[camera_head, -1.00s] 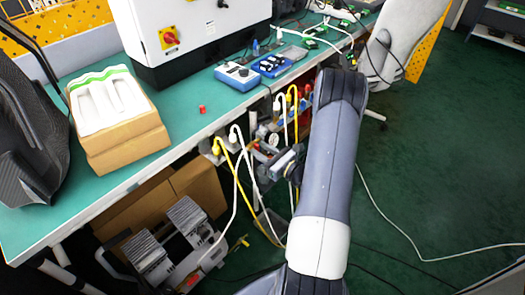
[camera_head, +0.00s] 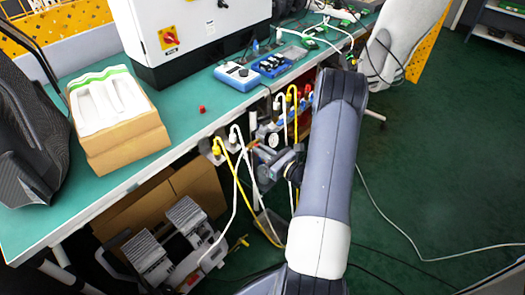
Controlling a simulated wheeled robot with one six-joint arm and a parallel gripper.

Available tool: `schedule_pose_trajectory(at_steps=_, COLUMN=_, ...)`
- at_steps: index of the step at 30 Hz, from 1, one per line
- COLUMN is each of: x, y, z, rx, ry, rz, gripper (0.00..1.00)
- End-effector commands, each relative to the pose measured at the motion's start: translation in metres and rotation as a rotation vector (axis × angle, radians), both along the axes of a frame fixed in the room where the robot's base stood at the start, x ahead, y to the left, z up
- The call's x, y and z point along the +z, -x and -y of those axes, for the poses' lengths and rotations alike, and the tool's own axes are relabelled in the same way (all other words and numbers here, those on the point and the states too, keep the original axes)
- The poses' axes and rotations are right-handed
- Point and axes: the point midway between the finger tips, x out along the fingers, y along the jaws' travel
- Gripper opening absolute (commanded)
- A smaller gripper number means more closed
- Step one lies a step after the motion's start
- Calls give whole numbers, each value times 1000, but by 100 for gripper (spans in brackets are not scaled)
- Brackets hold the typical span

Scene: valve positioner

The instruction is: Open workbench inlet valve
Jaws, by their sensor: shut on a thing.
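The inlet valve assembly hangs under the front edge of the workbench (camera_head: 214,124), beside a small round gauge (camera_head: 273,140). My arm comes up from the bottom of the head view and bends back left to the valve area. My gripper (camera_head: 263,157) is dark and small there, just below the gauge. It is shut on the valve handle, which is mostly hidden by the jaws and too small to show its angle.
White and yellow cables (camera_head: 238,175) hang from sockets just left of my gripper. Cardboard boxes (camera_head: 198,183) and a grey machine (camera_head: 150,255) stand under the bench. A white chair (camera_head: 400,40) stands at the back right. The green floor at right is mostly clear.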

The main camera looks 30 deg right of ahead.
Motion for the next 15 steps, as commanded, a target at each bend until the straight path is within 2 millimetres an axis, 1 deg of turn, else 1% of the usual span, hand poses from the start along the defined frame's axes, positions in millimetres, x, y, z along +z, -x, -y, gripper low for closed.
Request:
schedule_pose_trajectory(at_steps=8, x=0, y=-1, z=2, rx=0, ry=-145, rz=-53, gripper=0)
schedule_pose_trajectory(at_steps=15, x=0, y=-1, z=4, rx=-1, ry=-351, rz=-127, gripper=0)
